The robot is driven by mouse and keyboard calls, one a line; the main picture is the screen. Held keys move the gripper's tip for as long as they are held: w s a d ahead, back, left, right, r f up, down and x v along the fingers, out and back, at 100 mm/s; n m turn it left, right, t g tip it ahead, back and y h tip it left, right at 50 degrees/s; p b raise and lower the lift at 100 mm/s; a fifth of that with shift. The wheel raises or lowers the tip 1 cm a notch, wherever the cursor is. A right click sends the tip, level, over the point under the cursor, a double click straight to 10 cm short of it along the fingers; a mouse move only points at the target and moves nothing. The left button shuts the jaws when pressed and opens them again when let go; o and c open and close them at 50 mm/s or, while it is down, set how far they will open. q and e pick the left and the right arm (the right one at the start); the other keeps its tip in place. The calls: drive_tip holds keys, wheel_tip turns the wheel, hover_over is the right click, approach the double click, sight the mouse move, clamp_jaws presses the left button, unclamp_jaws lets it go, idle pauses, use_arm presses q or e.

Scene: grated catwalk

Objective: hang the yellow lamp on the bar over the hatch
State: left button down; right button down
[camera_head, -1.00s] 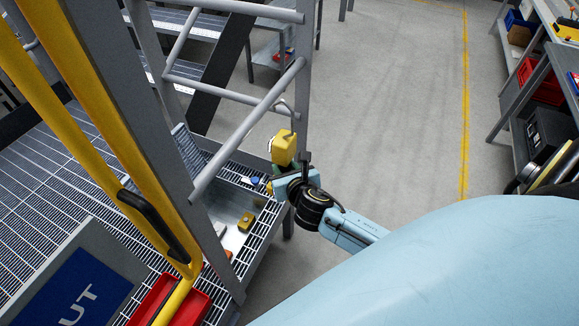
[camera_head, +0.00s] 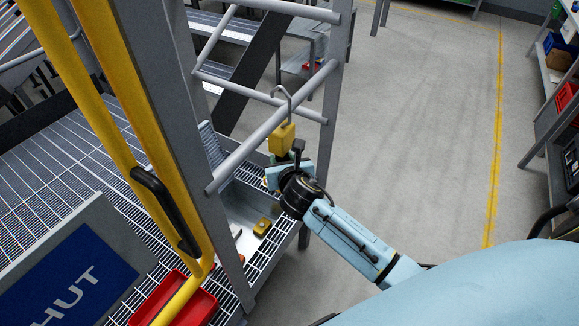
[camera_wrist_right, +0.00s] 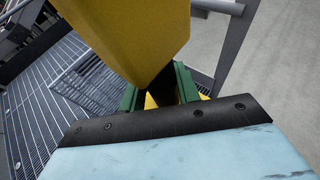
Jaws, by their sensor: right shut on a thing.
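The yellow lamp (camera_head: 282,138) hangs upright with a grey wire hook (camera_head: 290,101) on top. My right gripper (camera_head: 287,168) is shut on the lamp's lower part. The lamp fills the top of the right wrist view (camera_wrist_right: 125,35), above the green finger pads of my right gripper (camera_wrist_right: 158,92). The grey bar (camera_head: 240,158) slants up to the right. In the head view the hook's bend shows above the bar's line, with its shank crossing the bar; I cannot tell whether it goes around the bar. My left gripper is not in view.
A yellow rail (camera_head: 108,130) and grey post (camera_head: 165,110) stand left of the bar. Below are a small yellow block (camera_head: 262,227), a red bin (camera_head: 195,306) and a blue sign (camera_head: 75,285). The floor to the right (camera_head: 420,130) is clear.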

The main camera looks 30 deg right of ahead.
drive_tip(key=shift+f+b, duration=0.75)
drive_tip(key=shift+f, duration=1.1)
drive_tip(key=c, duration=1)
unclamp_jaws()
drive_tip(key=shift+o, duration=0.4)
drive_tip(key=shift+s+f, duration=0.1)
drive_tip(key=p+v, duration=0.2)
drive_tip(key=v, duration=1.1)
drive_tip(key=shift+r, duration=0.2)
drive_tip(key=shift+s+a, duration=0.1)
